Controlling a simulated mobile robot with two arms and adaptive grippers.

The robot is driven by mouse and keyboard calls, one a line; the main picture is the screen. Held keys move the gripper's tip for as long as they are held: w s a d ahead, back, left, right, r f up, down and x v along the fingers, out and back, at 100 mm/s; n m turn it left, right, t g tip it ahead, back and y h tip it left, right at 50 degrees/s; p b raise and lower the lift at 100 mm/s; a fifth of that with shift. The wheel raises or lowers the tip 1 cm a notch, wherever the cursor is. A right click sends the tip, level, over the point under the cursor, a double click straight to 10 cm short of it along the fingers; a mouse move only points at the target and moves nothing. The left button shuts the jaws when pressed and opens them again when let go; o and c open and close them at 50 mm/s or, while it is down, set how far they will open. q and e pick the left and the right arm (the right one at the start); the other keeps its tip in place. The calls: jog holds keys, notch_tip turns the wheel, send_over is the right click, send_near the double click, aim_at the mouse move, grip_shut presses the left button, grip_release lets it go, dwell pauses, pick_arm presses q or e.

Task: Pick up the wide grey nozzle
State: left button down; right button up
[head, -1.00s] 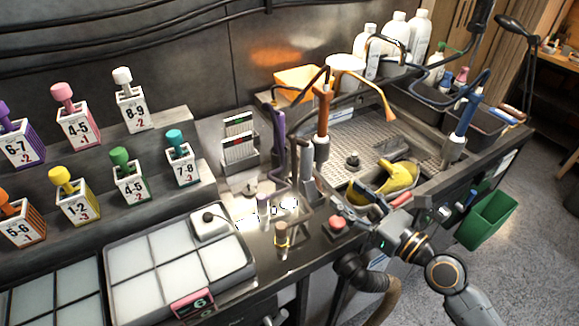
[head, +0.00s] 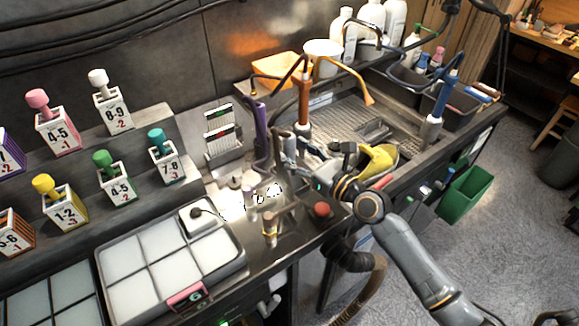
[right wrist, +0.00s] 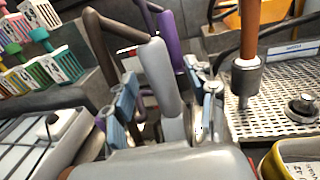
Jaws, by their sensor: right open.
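The wide grey nozzle (right wrist: 155,75) stands upright in the middle of the right wrist view, among other nozzles. In the head view its pale body (head: 290,147) is partly hidden near my gripper. My right gripper (head: 308,163) is over the counter at the nozzle rack. Its two blue-grey fingers are apart in the right wrist view (right wrist: 163,103), one on each side of the grey nozzle. I cannot tell whether either finger touches it. My left gripper is not in view.
A purple nozzle (head: 261,130) and a brown one (right wrist: 115,35) stand close by. An orange-handled tool (head: 304,100) stands at the sink tray (head: 345,118). A red button (head: 321,210) is in front.

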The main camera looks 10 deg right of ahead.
jog(key=shift+x, duration=1.2)
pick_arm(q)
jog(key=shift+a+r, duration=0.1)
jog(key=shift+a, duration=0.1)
pick_arm(e)
jog(key=shift+s+f, duration=0.1)
jog(key=shift+s, duration=0.05)
jog(key=shift+c, duration=0.2)
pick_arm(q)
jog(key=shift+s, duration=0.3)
pick_arm(e)
grip_shut()
